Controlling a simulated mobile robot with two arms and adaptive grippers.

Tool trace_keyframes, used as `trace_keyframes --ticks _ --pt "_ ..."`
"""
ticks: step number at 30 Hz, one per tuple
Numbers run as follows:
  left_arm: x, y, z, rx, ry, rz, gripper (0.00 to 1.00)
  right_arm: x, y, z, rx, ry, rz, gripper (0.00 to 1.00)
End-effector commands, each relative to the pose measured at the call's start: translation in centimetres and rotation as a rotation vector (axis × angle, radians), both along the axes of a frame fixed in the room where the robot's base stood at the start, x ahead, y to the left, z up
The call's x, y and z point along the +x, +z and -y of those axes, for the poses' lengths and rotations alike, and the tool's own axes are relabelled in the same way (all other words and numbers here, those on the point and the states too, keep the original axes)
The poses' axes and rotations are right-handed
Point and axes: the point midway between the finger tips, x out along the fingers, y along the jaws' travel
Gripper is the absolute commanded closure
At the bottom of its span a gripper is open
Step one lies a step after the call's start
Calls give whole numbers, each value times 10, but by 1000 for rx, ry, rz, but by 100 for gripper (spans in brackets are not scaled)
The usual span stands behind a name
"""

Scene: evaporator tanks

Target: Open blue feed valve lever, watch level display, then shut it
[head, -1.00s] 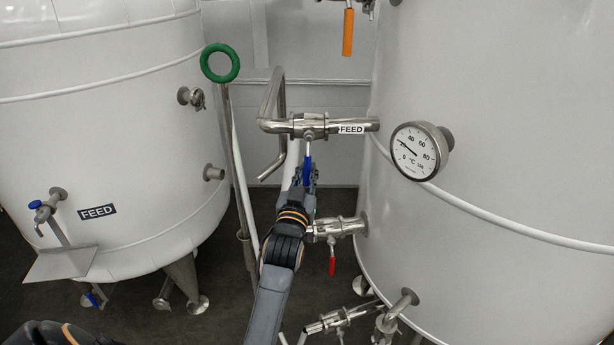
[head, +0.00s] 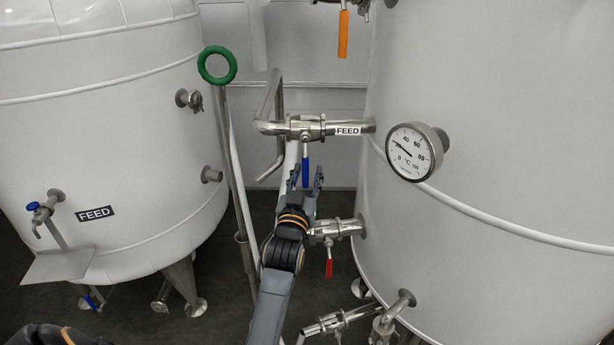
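My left gripper (head: 306,178) is open below the valve. Its two fingers stand apart on either side of the blue lever in the picture, with gaps to it; the exact depth between them is unclear. My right gripper is not in view. No level display shows; the round dial (head: 412,152) on the right tank is marked °C.
A red-lever valve (head: 329,267) sits just right of my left wrist, and an orange lever (head: 343,34) hangs above. A rod with a green ring (head: 217,65) stands left of the arm. The left tank (head: 110,150) carries a small blue-handled tap (head: 36,207).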

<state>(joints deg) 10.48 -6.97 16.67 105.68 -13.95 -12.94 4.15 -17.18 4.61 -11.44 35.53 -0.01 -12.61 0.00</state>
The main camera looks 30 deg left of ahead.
Motion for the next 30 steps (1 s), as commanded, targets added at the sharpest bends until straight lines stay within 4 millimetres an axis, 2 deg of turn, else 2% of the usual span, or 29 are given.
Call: trace_keyframes --ticks 5,18,24,30 --pt "0 10 -1 2 1 6 62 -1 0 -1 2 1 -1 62" --pt "0 88 1 2 0 5 62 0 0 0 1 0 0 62" --pt "0 100 2 1 -1 2 62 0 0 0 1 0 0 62" --pt "0 101 2 1 -1 1 62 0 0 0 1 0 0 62"
